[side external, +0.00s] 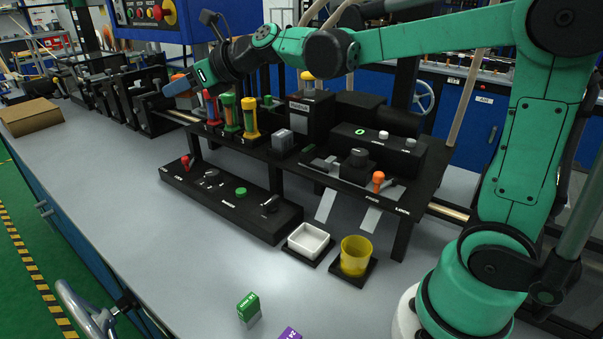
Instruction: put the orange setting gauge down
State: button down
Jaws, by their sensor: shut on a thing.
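My gripper (186,82) is at the upper left, at the end of my green arm, above the left end of the black bench fixture. It is shut on the orange setting gauge (177,77). Only a small orange patch of the gauge shows, beside a light blue part at the gripper's tip. The rest of the gauge is hidden or too small to make out. I cannot tell whether it touches anything below.
Red, green and yellow upright cylinders (250,118) stand on the black raised shelf (420,185) just right of the gripper. Black plates (152,105) stand at the left. A control panel (193,192), white tray (308,240) and yellow cup (356,256) are in front. The grey bench's front left (110,185) is clear.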

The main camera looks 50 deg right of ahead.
send_over(180, 216)
notch_tip(180, 216, down, 4)
jog(key=shift+n+y, duration=0.3)
jog(key=shift+y, duration=0.1)
notch_tip(180, 216, down, 20)
jog(key=shift+s+f, duration=0.15)
jog(key=shift+f, duration=0.05)
jog(key=shift+f, duration=0.1)
jog(key=c, duration=0.7)
grip_release()
jog(key=shift+o, duration=0.2)
